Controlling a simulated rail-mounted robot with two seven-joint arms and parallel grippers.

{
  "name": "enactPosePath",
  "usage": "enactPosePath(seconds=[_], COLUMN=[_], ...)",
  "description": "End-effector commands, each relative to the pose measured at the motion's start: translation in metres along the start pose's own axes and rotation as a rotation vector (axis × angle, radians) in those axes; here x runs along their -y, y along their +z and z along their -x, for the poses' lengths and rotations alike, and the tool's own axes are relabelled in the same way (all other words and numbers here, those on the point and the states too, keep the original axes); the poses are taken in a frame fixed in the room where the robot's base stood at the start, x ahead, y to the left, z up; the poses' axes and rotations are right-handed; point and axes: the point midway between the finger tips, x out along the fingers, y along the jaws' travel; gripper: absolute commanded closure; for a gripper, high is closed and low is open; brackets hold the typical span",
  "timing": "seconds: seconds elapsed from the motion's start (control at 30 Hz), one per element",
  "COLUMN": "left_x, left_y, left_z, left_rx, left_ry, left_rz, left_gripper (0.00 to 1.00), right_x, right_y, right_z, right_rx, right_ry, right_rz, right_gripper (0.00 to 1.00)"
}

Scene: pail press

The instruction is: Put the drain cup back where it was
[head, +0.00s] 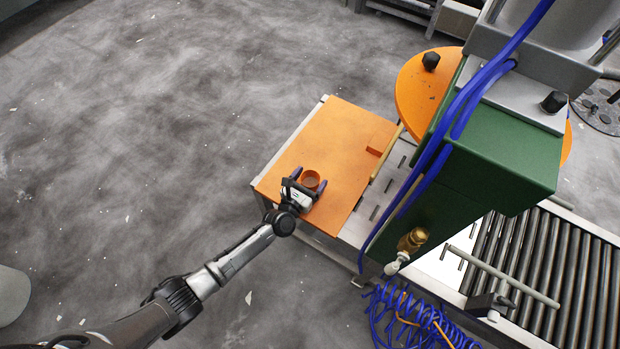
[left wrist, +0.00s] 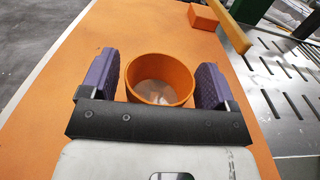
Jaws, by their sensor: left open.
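The drain cup (head: 311,180) is a small round orange cup standing upright on an orange tabletop (head: 340,135). In the left wrist view the cup (left wrist: 160,95) shows its open top and a greyish inside bottom. My left gripper (head: 305,184) is open at the cup. Its two purple finger pads (left wrist: 160,82) stand on either side of the cup, with a small gap visible on each side. The cup's lower near side is hidden behind the gripper's black crossbar. My right gripper is in neither view.
An orange block (head: 376,146) sits at the table's right part, beside a yellowish bar (head: 386,152) and a slotted metal plate (head: 385,195). A green machine (head: 490,150) with blue hoses stands to the right, beside a roller conveyor (head: 550,265).

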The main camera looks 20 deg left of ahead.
Motion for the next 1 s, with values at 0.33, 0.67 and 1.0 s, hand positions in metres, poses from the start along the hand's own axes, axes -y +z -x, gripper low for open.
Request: enactPosePath(seconds=[0.33, 0.67, 1.0], left_x=[-0.001, 0.0, 0.0], left_y=[0.004, 0.003, 0.002], left_z=[0.053, 0.104, 0.12], left_rx=[-0.004, -0.002, 0.0], left_ry=[-0.001, -0.001, 0.0], left_rz=[-0.002, -0.001, 0.0], left_gripper=[0.18, 0.18, 0.18], right_x=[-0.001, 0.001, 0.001], right_y=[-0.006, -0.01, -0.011], right_z=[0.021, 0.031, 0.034], right_rx=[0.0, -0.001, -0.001], right_ry=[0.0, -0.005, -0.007], right_rz=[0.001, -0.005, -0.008], right_gripper=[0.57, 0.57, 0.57])
